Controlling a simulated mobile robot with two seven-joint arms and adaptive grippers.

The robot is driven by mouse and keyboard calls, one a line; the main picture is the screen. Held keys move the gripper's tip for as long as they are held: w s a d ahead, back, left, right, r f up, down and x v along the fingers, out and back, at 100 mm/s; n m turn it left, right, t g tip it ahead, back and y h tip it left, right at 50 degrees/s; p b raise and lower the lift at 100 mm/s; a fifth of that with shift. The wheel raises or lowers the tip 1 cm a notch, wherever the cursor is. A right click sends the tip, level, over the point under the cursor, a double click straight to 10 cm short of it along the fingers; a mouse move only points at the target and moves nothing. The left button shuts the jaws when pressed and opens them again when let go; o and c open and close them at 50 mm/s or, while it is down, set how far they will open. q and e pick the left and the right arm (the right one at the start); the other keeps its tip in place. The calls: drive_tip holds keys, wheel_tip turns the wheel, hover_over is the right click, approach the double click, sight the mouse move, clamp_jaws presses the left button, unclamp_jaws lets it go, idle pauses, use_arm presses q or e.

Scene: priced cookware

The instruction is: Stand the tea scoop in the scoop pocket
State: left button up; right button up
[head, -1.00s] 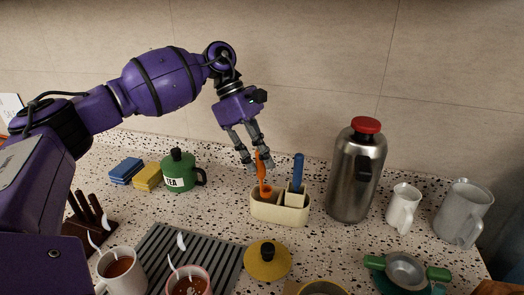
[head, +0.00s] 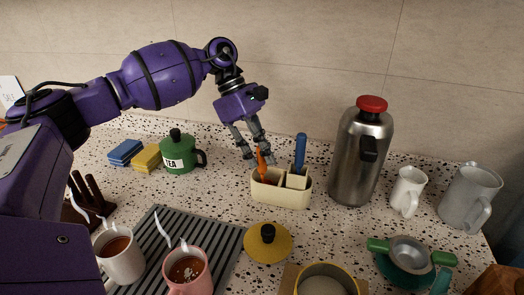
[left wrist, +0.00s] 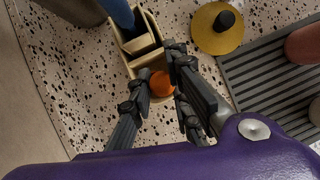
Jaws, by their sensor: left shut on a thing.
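The orange tea scoop (head: 262,164) stands in the left compartment of the cream holder (head: 281,197), its lower end hidden behind the front wall. My left gripper (head: 253,159) is shut on its upper part, just above the holder. In the left wrist view the orange scoop (left wrist: 161,84) shows end-on between the fingers, over the open compartment of the holder (left wrist: 140,62). I cannot tell whether it touches the bottom. A blue-handled utensil (head: 300,153) stands in the compartment to the right. My right gripper is not in view.
A steel flask (head: 358,160) with a red cap stands right of the holder. A green tea pot (head: 177,155) and sponges (head: 147,157) are left. A yellow lid (head: 267,243), a ridged mat (head: 164,232) and steaming mugs (head: 120,256) lie in front.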

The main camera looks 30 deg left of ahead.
use_arm(q)
drive_tip(key=o, duration=1)
drive_tip(key=v, duration=1.2)
drive_tip(key=shift+s+f, duration=0.1)
